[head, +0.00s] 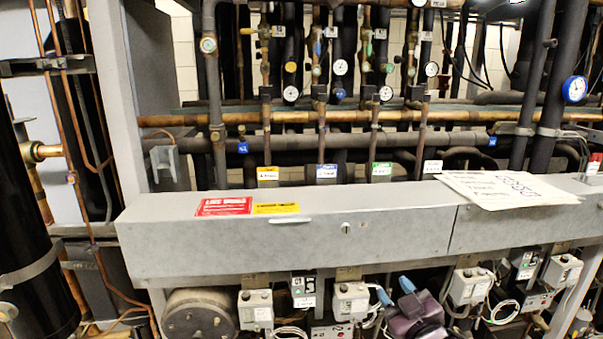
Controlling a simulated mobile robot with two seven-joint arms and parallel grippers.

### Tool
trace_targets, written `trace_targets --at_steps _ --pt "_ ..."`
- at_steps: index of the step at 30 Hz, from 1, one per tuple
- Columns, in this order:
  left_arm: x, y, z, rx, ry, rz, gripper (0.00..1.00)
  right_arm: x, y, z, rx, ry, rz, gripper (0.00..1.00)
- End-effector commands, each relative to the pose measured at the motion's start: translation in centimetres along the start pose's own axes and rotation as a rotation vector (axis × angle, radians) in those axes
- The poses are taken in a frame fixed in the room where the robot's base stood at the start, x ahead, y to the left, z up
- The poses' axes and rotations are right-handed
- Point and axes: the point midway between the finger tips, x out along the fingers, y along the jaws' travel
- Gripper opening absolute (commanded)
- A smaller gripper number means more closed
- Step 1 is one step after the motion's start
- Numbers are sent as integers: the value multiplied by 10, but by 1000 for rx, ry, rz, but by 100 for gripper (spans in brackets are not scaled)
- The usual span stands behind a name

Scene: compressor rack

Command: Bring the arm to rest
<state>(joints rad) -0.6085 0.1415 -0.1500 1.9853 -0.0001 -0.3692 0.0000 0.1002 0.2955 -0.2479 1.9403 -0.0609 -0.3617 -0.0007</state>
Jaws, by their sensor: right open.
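My right gripper (395,290) shows at the bottom of the head view, right of centre. It is a dark purple body with two blue fingertips pointing up and to the left. The fingertips are apart, with nothing seen between them. The gripper is in front of the lower part of the rack, below the grey metal box (400,236). Most of the arm behind it is out of the frame. My left gripper is not in view.
Grey switch units (350,302) with cables hang below the box, close to the gripper on both sides. A white paper (507,188) lies on the box top. Pipes and gauges (290,93) fill the back. A black cylinder (32,240) stands at left.

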Motion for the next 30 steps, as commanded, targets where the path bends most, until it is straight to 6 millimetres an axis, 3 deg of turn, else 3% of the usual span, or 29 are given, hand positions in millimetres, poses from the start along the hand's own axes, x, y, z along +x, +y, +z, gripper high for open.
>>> trace_targets --at_steps 1,6,12,18,24,30 --pt "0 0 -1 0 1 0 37 -17 -4 22 42 -47 5 43" --pt "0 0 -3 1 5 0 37 -72 -14 83 152 -179 31 43" --pt "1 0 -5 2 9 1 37 -146 -29 147 238 -344 76 43" --pt "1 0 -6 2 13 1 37 -225 -49 199 298 -509 111 43" --pt "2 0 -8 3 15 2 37 -274 -64 223 325 -604 120 43" --pt "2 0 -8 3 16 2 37 -283 -66 227 327 -622 121 43"
